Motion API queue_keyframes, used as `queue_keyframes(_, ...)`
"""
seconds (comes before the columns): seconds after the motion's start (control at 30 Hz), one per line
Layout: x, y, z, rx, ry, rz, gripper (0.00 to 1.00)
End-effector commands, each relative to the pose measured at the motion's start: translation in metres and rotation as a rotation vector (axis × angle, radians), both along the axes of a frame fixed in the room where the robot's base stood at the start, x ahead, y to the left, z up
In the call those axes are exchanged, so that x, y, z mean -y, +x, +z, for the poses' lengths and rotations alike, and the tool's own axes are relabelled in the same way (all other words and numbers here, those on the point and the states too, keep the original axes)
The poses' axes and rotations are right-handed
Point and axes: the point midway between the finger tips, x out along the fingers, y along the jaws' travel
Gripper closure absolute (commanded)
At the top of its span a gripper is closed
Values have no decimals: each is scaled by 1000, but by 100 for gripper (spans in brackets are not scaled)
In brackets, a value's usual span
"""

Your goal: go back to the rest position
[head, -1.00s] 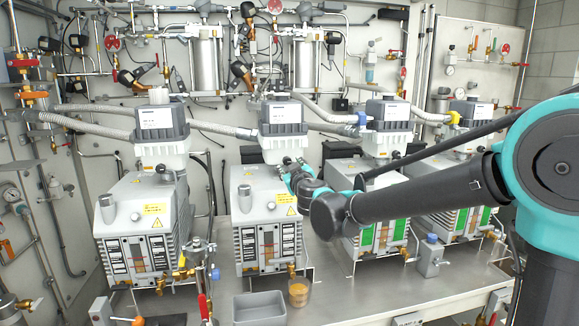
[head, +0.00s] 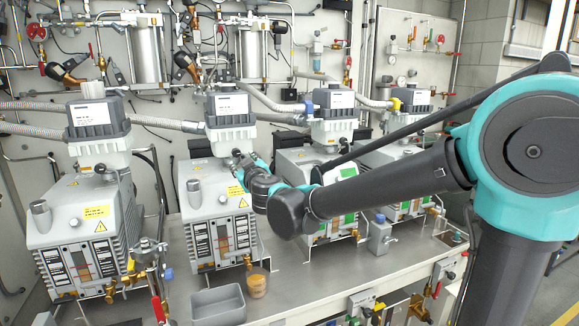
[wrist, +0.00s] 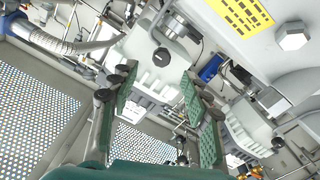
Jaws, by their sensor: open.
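My gripper (head: 246,168) is at the end of my outstretched teal and black arm, over the top of the second vacuum pump (head: 205,205) from the left. In the wrist view my gripper (wrist: 160,100) shows two green pads spread apart with nothing between them. The pump's grey body with a yellow label (wrist: 240,14) is close at the upper right there. Whether the fingers touch the pump cannot be told from the head view.
Another pump (head: 75,220) stands to the left, and more pumps stand to the right behind my arm. A grey bin (head: 218,306) and a beaker of amber liquid (head: 258,284) sit at the bench's front. Hoses and pipes line the back wall.

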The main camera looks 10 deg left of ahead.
Motion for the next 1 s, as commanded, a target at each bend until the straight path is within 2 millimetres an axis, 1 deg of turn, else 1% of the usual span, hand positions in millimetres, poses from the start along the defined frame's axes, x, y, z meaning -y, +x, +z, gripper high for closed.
queue_keyframes(0.07, 16, 7, -4, -11, 1, -32, 52)
queue_keyframes(0.17, 58, 22, -15, -44, 0, -119, 52)
queue_keyframes(0.2, 81, 29, -22, -65, -1, -165, 52)
queue_keyframes(0.27, 119, 37, -35, -102, -4, -242, 52)
queue_keyframes(0.3, 145, 42, -45, -130, -8, -293, 52)
queue_keyframes(0.37, 185, 45, -61, -177, -13, -369, 52)
queue_keyframes(0.4, 210, 45, -72, -211, -18, -417, 52)
queue_keyframes(0.47, 248, 43, -90, -266, -26, -487, 52)
queue_keyframes(0.5, 273, 39, -103, -305, -31, -532, 52)
queue_keyframes(0.53, 291, 35, -113, -336, -35, -564, 52)
queue_keyframes(0.57, 308, 31, -123, -369, -40, -594, 52)
queue_keyframes(0.6, 331, 23, -137, -415, -44, -633, 52)
queue_keyframes(0.67, 364, 8, -159, -491, -52, -689, 52)
queue_keyframes(0.7, 384, -4, -175, -544, -54, -722, 52)
queue_keyframes(0.77, 411, -25, -198, -629, -57, -763, 52)
queue_keyframes(0.8, 428, -40, -214, -688, -58, -787, 52)
queue_keyframes(0.87, 449, -67, -239, -784, -55, -813, 52)
queue_keyframes(0.9, 460, -86, -255, -849, -50, -823, 52)
queue_keyframes(0.97, 473, -116, -278, -947, -40, -827, 52)
queue_keyframes(1.0, 477, -135, -291, -1008, -31, -822, 52)
